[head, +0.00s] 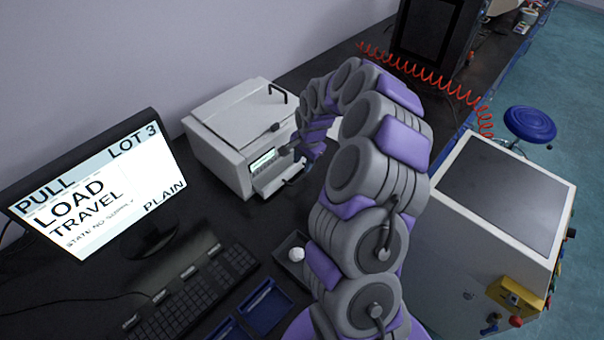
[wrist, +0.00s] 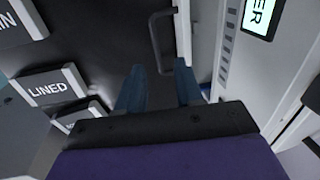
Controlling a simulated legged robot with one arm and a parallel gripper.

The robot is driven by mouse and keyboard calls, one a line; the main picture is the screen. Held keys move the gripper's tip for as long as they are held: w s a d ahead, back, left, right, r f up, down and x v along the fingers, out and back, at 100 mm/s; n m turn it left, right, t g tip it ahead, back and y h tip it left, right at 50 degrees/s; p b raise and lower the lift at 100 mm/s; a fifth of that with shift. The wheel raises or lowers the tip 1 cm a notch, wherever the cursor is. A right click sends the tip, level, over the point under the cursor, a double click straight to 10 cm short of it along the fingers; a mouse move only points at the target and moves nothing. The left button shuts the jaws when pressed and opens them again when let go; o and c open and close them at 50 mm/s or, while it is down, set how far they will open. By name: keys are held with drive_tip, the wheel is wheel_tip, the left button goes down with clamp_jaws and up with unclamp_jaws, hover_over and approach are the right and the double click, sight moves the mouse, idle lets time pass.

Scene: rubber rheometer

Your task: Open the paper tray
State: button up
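A white printer-like machine (head: 235,125) with a small lit display (head: 263,160) stands on the dark bench. Its paper tray seems to be the low white part (head: 278,178) at its front, partly hidden by my arm. In the wrist view a black bar handle (wrist: 160,42) stands out from a pale front panel (wrist: 186,35), left of the lit display (wrist: 259,16). My gripper (wrist: 160,72) is open, its two blue fingers apart, with the handle just beyond and between the fingertips. I see no grip on it. In the head view my gripper is mostly hidden by my arm.
Labels, one reading LINED (wrist: 48,88), lie on the dark surface left of my gripper. A monitor (head: 95,195) and keyboard (head: 185,295) are at the left. Blue trays (head: 265,305) and a small dark tray lie in front. A white cabinet (head: 490,240) stands at the right.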

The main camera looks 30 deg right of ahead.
sight(303, 175)
drive_tip(key=f, duration=0.2)
drive_tip(key=d+f, duration=0.1)
drive_tip(key=f, duration=0.1)
drive_tip(key=w+d+f+b, duration=0.1)
drive_tip(key=f, duration=0.2)
drive_tip(key=shift+d+f, duration=0.1)
drive_tip(key=shift+d, duration=0.1)
drive_tip(key=shift+w+a, duration=0.1)
drive_tip(key=shift+a, duration=1.05)
drive_tip(key=shift+c, duration=1)
drive_tip(key=shift+d, duration=0.95)
clamp_jaws()
drive_tip(key=shift+a, duration=0.5)
